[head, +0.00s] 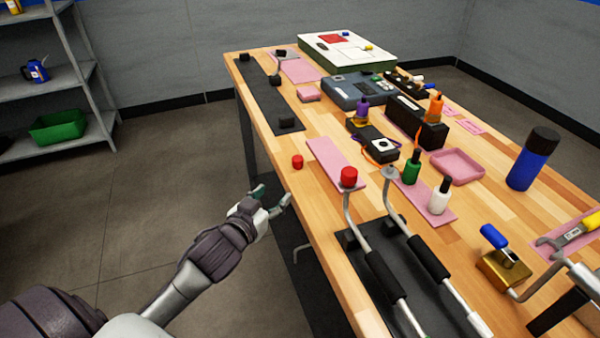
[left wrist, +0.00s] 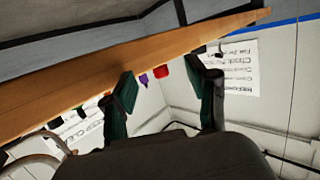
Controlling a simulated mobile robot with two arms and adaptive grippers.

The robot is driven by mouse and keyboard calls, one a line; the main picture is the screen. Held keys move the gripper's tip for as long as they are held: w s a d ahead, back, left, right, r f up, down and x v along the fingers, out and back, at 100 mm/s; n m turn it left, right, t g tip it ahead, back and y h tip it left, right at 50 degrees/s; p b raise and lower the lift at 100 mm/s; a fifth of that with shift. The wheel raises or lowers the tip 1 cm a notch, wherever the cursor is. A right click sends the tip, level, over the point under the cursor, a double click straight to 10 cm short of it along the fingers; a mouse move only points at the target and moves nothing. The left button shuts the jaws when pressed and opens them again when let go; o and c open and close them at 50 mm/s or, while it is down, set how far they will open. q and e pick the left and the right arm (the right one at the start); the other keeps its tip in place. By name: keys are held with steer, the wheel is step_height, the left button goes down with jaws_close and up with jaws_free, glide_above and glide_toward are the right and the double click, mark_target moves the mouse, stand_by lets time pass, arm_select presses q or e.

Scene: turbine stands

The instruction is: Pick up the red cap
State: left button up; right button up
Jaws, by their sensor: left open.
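A small red cap (head: 297,161) stands on the wooden table (head: 330,136) near its left edge. A second, larger red piece (head: 348,176) sits on the end of a bent metal pipe, a little to the right. My left gripper (head: 272,197) is open and empty, just off the table's left edge and short of the small cap. In the left wrist view a red piece (left wrist: 163,68) shows beyond the gap between my open fingers (left wrist: 167,86); I cannot tell which one it is. My right gripper is not in view.
Bent pipes with black grips (head: 428,257) lie right of my left gripper. A pink mat (head: 331,157) lies beside the small cap. Green and white bottles (head: 440,197), a blue bottle (head: 529,165) and a pink tray (head: 457,167) stand farther right. A shelf (head: 58,85) stands at far left.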

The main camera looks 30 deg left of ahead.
mark_target(295, 164)
arm_select(q)
steer(key=shift+t, duration=0.4)
steer(key=w+r, duration=0.1)
steer(key=w, duration=0.3)
steer(key=w+r, duration=0.1)
steer(key=w, duration=0.1)
steer(key=shift+w+d+r, duration=0.1)
steer(key=shift+w+r, duration=0.15)
steer(key=shift+r, duration=0.1)
steer(key=shift+w+f+p, duration=0.15)
steer(key=shift+w+p, duration=0.15)
steer(key=shift+w, duration=0.55)
steer(key=w, duration=0.2)
steer(key=w+f, duration=0.1)
steer(key=w, duration=0.1)
steer(key=shift+w, duration=0.25)
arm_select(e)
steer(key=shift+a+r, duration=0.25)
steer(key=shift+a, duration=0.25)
arm_select(q)
steer(key=shift+s, duration=0.1)
steer(key=c, duration=0.9)
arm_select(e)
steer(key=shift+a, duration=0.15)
